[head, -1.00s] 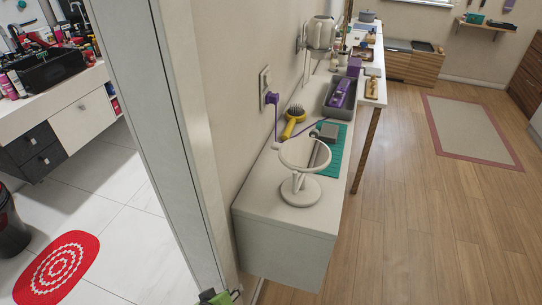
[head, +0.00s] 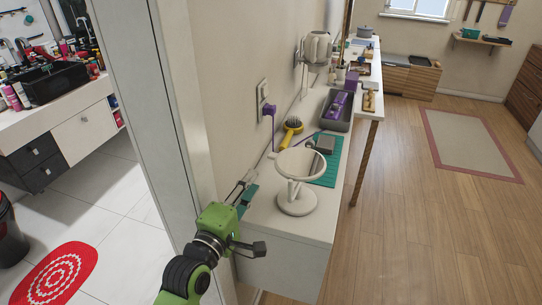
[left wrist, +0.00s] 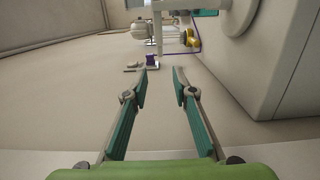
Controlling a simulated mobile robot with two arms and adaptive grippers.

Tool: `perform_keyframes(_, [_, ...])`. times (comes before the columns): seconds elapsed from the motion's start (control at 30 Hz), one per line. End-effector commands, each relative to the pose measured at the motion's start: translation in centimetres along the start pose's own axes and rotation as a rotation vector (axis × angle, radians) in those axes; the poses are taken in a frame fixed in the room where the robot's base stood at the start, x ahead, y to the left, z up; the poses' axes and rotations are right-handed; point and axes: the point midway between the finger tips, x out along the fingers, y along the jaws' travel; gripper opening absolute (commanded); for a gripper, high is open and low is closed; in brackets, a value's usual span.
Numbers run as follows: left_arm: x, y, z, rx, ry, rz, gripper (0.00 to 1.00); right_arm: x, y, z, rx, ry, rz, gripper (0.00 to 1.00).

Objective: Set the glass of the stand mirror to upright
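The stand mirror (head: 297,203) is white, with a round base and short stem, near the front of the narrow white counter. Its round glass (head: 302,162) is tilted well back and faces mostly upward. My left gripper (head: 250,181) is left of the mirror, by the wall and counter edge, apart from it. In the left wrist view my left gripper (left wrist: 161,74) is open and empty, fingertips apart. The mirror's round base (left wrist: 238,12) shows partly at that view's top right; most of the mirror is cut off there. My right gripper is not in view.
Behind the mirror on the counter are a teal mat (head: 327,171), a yellow brush (head: 292,126) and a grey tray (head: 337,112). A purple plug (head: 268,108) sits in the wall socket. A door frame (head: 165,130) stands left.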

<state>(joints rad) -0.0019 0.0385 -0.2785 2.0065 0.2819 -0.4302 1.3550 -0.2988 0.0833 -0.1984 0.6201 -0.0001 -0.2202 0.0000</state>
Motion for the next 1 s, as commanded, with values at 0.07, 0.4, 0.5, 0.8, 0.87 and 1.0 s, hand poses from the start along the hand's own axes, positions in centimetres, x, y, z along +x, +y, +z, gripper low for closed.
perform_keyframes(0.07, [1.0,0.2,0.0,0.000,0.000,0.000,0.25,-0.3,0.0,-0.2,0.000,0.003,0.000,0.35])
perform_keyframes(0.4, [7.2,0.1,0.0,0.004,0.000,-0.003,0.25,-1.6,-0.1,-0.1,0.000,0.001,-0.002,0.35])
perform_keyframes(0.5, [9.0,0.1,0.0,0.004,-0.001,-0.003,0.25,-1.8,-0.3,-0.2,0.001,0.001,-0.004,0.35])
perform_keyframes(0.8, [12.5,-0.1,0.0,0.004,0.000,-0.004,0.25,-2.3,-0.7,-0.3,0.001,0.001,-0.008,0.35])
perform_keyframes(0.87, [12.8,-0.1,0.0,0.003,0.000,-0.004,0.25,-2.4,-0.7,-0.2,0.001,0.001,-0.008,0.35])
perform_keyframes(1.0, [13.2,-0.1,0.0,0.004,0.000,-0.004,0.25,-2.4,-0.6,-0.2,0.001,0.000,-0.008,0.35])
